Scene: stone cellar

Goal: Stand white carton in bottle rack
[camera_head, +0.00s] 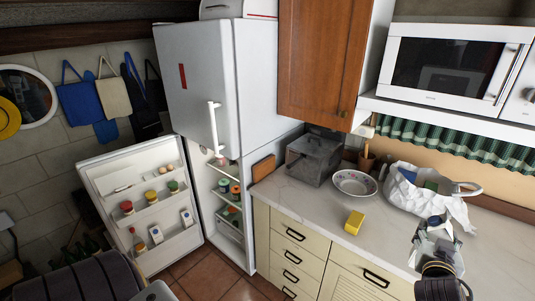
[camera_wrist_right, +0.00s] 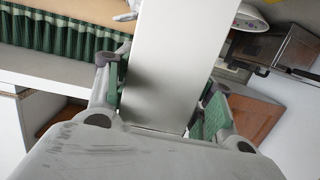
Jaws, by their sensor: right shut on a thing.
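My right gripper (camera_head: 437,232) is above the counter at the right of the head view, in front of a white bag. In the wrist view its green-padded fingers (camera_wrist_right: 163,100) are shut on the white carton (camera_wrist_right: 183,45), one finger on each side. The carton's far end runs out of that view, and my gripper and arm largely hide it in the head view. The bottle rack (camera_head: 168,248) is the low shelf of the open fridge door, at the left. A bottle (camera_head: 138,241) and two white cartons (camera_head: 156,234) (camera_head: 187,217) stand in it. My left gripper is not in view.
The fridge door (camera_head: 99,176) stands wide open, with jars on its upper shelves. Tiled floor is free before the fridge.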

